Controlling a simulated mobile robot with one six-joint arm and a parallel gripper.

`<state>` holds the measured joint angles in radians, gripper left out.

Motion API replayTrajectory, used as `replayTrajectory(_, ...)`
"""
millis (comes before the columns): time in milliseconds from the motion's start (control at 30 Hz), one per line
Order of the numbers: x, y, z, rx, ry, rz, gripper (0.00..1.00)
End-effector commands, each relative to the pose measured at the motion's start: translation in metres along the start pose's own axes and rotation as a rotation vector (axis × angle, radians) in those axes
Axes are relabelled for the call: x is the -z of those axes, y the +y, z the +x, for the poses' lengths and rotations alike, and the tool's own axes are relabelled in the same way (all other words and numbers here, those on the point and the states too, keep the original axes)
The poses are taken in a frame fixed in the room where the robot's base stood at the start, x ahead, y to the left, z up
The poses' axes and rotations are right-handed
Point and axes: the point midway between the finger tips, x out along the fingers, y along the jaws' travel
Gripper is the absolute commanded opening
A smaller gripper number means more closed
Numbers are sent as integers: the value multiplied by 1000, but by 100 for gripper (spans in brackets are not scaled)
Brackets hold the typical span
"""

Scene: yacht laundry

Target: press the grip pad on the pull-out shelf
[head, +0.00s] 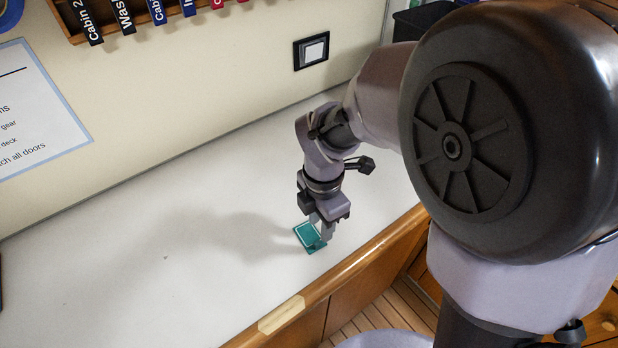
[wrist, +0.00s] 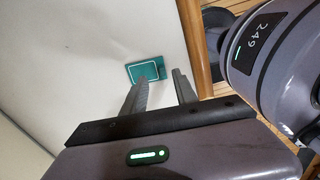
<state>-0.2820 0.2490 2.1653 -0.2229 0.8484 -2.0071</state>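A small teal square pad (head: 306,236) with a pale outline lies flat on the white surface (head: 150,270), close to its wooden front edge. It also shows in the wrist view (wrist: 147,70), beyond my fingertips. I take it as the grip pad; no label on it is readable. My gripper (head: 322,231) points down over the pad's right side and hides part of it in the head view. In the wrist view my gripper (wrist: 163,76) has its two fingers apart with nothing between them. I cannot tell whether a fingertip touches the pad.
A wooden edge (head: 340,270) with a pale wood piece (head: 282,315) borders the surface. A black-framed switch (head: 312,50) and a row of labelled tags (head: 125,15) are on the wall. A notice (head: 35,110) hangs at left. The surface left of the pad is mostly clear.

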Motion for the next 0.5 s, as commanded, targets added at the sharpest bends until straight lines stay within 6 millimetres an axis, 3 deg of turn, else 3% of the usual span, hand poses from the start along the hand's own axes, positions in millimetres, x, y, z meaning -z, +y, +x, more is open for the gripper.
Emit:
replayTrajectory(167,2,0,17,-1,0,0,35)
replayTrajectory(367,6,-2,58,1,1,1,35)
replayTrajectory(500,6,-2,60,-2,0,1,35)
